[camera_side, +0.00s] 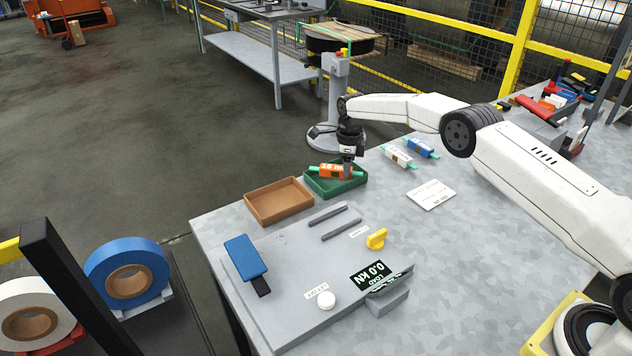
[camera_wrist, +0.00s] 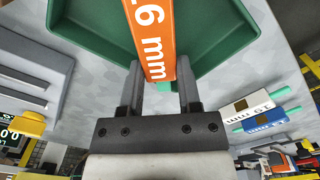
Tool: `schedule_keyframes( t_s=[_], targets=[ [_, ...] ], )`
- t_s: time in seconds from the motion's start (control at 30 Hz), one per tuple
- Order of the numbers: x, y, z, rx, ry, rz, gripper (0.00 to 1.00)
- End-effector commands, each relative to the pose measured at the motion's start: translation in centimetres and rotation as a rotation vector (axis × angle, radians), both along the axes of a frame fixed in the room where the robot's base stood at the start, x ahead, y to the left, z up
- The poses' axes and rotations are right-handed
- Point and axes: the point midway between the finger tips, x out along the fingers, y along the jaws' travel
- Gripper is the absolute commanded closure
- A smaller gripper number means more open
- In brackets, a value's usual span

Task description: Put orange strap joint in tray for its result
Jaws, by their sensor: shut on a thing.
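The orange strap joint (camera_side: 334,171), with green strap ends, is at the green tray (camera_side: 349,187), in or just above it. My gripper (camera_side: 347,172) points down at the tray and is shut on the joint. Whether the joint touches the tray floor I cannot tell. A brown tray (camera_side: 280,203) stands just left of the green one and looks empty.
A test fixture with a blue lever (camera_side: 244,257), yellow knob (camera_side: 377,239) and display reading 0.0 kN (camera_side: 371,276) stands in front. A white joint (camera_side: 398,157) and a blue joint (camera_side: 420,148) lie to the right, near a printed card (camera_side: 431,194).

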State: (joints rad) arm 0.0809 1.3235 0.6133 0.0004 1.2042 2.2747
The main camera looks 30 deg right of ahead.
Motion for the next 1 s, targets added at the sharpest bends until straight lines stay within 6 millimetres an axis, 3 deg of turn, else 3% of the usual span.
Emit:
schedule_keyframes(
  t_s=[0.07, 0.1, 0.2, 0.23, 0.67, 1.0],
  targets=[
    [0.0, 0.0, 0.0, 0.0, -0.001, 0.0, 1.0],
    [0.0, 0.0, 0.0, 0.0, -0.001, 0.0, 0.51],
    [0.0, 0.0, 0.0, 0.0, 0.0, 0.0, 0.19],
    [0.0, 0.0, 0.0, 0.0, -0.001, 0.0, 0.16],
    [0.0, 0.0, 0.4, 0.0, 0.0, 0.0, 0.16],
    [0.1, 0.0, 4.0, -0.001, -0.004, 0.0, 0.16]
  ],
)
